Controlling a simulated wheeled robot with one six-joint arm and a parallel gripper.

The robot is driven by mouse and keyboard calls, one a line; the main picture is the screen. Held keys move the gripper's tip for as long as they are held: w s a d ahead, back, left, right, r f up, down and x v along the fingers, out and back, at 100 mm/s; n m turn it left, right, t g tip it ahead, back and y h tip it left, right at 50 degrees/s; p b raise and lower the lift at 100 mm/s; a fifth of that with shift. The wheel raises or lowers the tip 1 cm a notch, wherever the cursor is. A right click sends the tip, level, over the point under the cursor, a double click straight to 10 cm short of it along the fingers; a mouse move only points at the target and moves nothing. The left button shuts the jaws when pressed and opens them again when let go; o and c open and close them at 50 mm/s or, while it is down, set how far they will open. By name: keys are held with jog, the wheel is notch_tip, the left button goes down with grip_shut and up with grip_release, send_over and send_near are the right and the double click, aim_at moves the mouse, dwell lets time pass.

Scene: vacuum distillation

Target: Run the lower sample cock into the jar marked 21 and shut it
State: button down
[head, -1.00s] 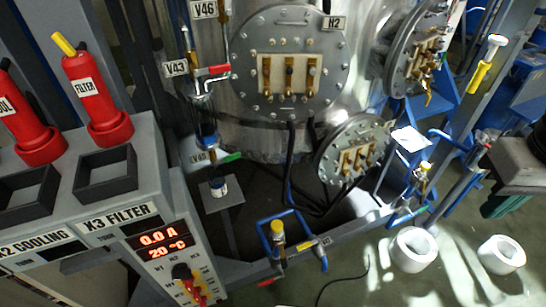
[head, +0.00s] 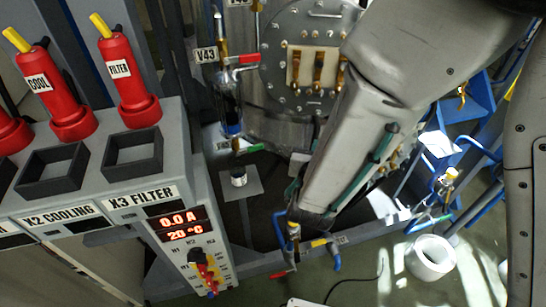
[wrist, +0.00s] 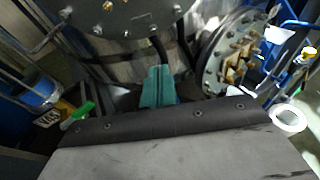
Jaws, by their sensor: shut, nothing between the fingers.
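The lower sample cock, with a green handle (head: 250,149), is at the bottom of the sight-glass line left of the vessel. Its green handle (wrist: 78,116) also shows in the wrist view, beside a tag. A small jar (head: 239,179) with a dark top and pale label stands below the cock on a small grey stand (head: 252,187); its number is too small to read. My gripper (wrist: 158,88) has teal fingers, shut and empty, in front of the vessel and to the right of the green handle, apart from it. In the head view my arm hides part of the vessel.
A red-handled valve (head: 245,60) tagged V43 sits above the cock.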

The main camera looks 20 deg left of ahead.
aim_at(250, 150)
jog(key=s+a+f+n+g+y, duration=0.3)
jog(key=s+a+f+n+y, duration=0.35)
jog(key=a+f, duration=0.3)
jog(key=w+a+r, duration=0.1)
jog(key=w+a, duration=0.4)
jog(key=w, duration=0.2)
jog(key=shift+a+r, duration=0.2)
jog(key=shift+a, duration=0.2)
jog(key=shift+d+n+h, duration=0.1)
jog(key=shift+n+h, duration=0.25)
